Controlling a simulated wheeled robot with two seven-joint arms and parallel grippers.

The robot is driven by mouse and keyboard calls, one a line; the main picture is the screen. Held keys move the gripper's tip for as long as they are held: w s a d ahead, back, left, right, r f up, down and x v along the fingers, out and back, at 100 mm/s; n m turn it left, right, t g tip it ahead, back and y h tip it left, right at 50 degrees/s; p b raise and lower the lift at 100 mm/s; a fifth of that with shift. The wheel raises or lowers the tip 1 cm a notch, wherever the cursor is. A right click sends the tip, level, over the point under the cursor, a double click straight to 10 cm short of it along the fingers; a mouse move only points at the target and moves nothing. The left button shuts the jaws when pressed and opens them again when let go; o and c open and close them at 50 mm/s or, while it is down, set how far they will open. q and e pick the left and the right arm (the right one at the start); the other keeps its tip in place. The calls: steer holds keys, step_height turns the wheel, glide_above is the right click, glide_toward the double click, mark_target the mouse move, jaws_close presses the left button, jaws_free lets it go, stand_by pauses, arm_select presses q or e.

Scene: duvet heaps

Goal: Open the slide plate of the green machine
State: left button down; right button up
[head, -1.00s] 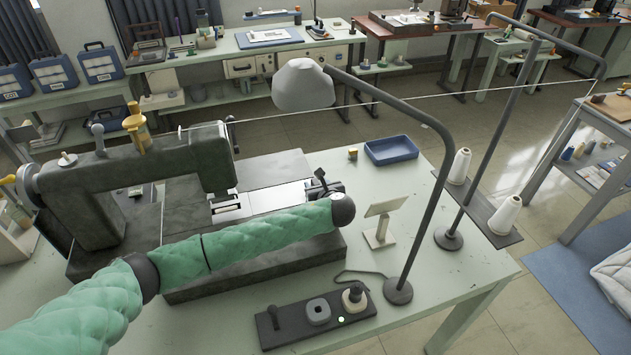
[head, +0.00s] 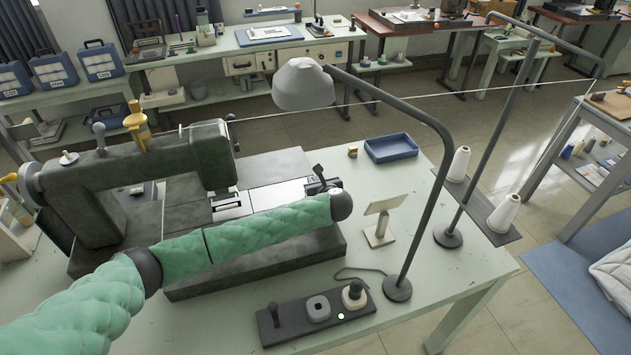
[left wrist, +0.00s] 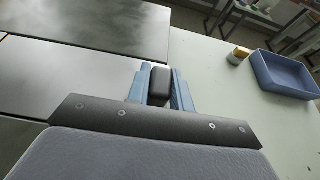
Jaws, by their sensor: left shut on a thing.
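The green machine (head: 95,190) is a dark green-grey sewing machine on the pale table. A bright metal slide plate (head: 275,195) lies in its bed, to the right of the needle area. My left gripper (head: 320,182) is at the right end of this plate, partly hidden by my wrist. In the left wrist view my left gripper (left wrist: 158,88) has its blue fingers shut on a small dark knob (left wrist: 159,86) beside the dark bed edge. How far the plate stands open cannot be told. My right gripper is not in view.
A lamp (head: 303,84) and its curved pole rise over the table. A thread stand (head: 480,205) is at the right.

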arm_select(q)
steer(key=d, duration=0.2)
steer(key=shift+w+d, duration=0.3)
steer(key=shift+w, duration=0.1)
steer(key=shift+w+d, duration=0.1)
steer(key=shift+d, duration=0.2)
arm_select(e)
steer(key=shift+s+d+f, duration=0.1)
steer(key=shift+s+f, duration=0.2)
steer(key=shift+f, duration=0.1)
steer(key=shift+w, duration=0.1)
arm_select(q)
steer(key=c, duration=1.2)
jaws_free()
steer(key=shift+c, duration=0.2)
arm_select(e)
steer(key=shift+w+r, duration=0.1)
